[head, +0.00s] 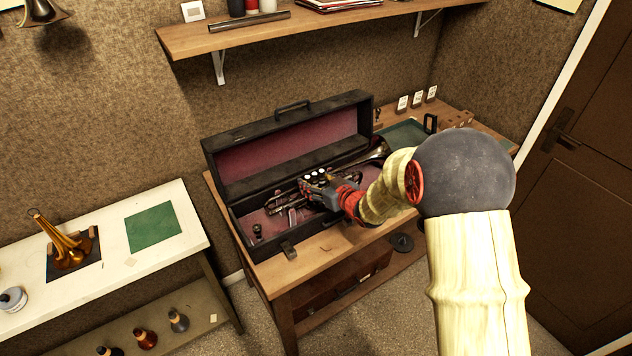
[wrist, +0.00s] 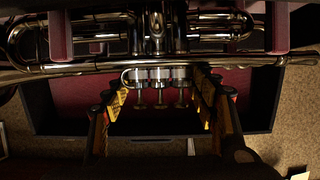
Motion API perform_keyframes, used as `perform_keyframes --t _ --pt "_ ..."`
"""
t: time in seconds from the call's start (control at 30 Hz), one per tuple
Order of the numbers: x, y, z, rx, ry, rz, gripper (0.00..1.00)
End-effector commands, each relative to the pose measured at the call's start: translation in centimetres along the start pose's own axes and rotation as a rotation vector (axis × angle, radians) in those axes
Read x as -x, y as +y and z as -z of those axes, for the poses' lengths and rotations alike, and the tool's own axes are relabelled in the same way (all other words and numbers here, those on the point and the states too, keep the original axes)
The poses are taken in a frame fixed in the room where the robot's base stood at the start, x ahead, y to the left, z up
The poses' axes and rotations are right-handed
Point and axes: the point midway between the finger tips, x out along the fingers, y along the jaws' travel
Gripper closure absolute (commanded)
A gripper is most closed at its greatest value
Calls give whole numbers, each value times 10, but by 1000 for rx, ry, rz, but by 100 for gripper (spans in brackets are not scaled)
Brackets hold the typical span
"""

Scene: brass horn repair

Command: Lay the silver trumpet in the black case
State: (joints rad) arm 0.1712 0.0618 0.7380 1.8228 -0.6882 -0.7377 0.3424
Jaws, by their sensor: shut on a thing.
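The black case (head: 287,147) stands open on the wooden bench, its lid raised at the back and its lining dark red. The silver trumpet (head: 376,152) is in my gripper (head: 318,186), lying lengthwise over the case's open base with its bell toward the right end. In the wrist view, the trumpet's tubing (wrist: 75,68) crosses the top and its valves sit between the two fingers of my gripper (wrist: 165,82). The case's red lining (wrist: 62,100) shows behind it. My gripper hides part of the trumpet, and I cannot tell whether the trumpet touches the lining.
The wooden bench (head: 325,243) has a green mat (head: 405,133) and small items right of the case. A white table (head: 178,205) at left holds a brass horn (head: 67,246) and a green cloth (head: 153,226). A wall shelf (head: 310,28) hangs above the case.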

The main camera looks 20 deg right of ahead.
Motion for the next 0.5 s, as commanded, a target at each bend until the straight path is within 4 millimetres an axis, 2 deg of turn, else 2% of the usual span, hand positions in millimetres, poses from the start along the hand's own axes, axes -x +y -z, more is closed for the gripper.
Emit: perform_keyframes --t 0.5 --pt "-2 0 -1 2 6 0 85"
